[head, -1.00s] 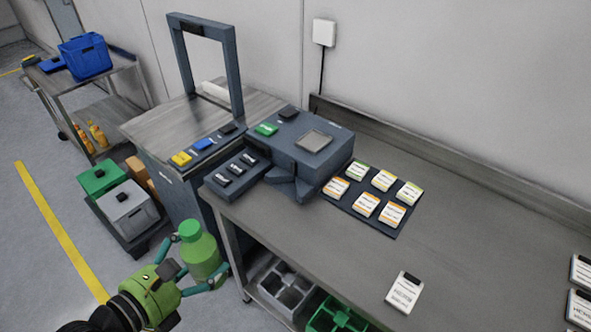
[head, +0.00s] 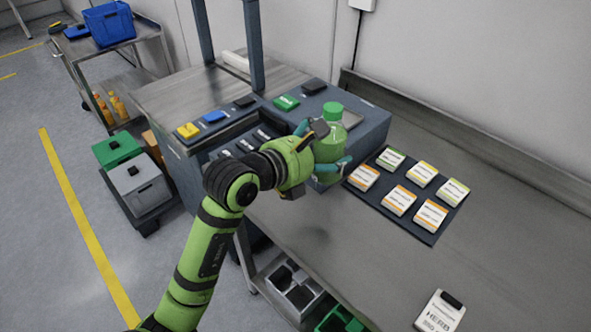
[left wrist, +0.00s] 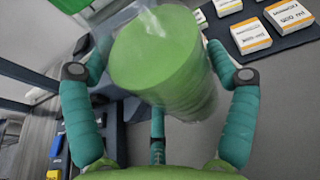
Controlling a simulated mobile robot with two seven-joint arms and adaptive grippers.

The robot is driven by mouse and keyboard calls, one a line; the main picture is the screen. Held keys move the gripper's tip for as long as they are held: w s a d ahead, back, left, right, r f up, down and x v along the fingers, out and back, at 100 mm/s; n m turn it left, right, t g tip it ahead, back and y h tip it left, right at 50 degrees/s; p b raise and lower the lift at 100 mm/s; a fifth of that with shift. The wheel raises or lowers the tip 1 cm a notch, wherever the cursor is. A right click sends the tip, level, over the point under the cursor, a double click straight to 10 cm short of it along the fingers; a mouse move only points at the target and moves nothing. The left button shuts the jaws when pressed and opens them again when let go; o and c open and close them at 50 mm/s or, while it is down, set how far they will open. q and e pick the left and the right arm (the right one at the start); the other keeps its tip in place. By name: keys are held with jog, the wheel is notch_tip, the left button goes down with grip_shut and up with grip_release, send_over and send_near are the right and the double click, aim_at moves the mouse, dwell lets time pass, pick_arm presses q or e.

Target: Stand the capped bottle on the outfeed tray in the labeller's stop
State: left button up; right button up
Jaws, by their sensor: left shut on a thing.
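The green capped bottle (head: 329,143) is upright in my left gripper (head: 325,160), in front of the labeller (head: 360,119). The gripper's teal fingers are closed around the bottle. In the left wrist view the bottle (left wrist: 160,60) fills the space between the fingers (left wrist: 160,90). The bottle and arm hide the labeller's front and its stop. I cannot tell whether the bottle's base is above the bench or touching anything. My right gripper is in neither view.
A dark mat with several label packs (head: 398,200) lies right of the bottle. A white device (head: 440,312) lies near the bench's front. The filler bench with coloured buttons (head: 188,130) is behind the arm. Bare bench (head: 350,255) lies in front. Crates (head: 140,190) stand on the floor left.

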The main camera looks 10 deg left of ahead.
pick_arm(q)
jog(key=shift+w+a+f+p, duration=0.1)
jog(key=shift+w+a+f, duration=1.1)
jog(key=shift+f, duration=0.4)
jog(key=shift+w+a+f+p, duration=0.1)
jog(key=shift+w+a+f, duration=0.85)
jog(key=shift+a+f, duration=0.45)
jog(key=shift+w+a+f+p, duration=0.1)
jog(key=shift+w+a+f, duration=1)
jog(key=shift+f, duration=0.65)
jog(key=shift+f, duration=0.15)
jog(key=o, duration=1.3)
jog(key=shift+o, duration=0.2)
jog(key=shift+s, duration=0.1)
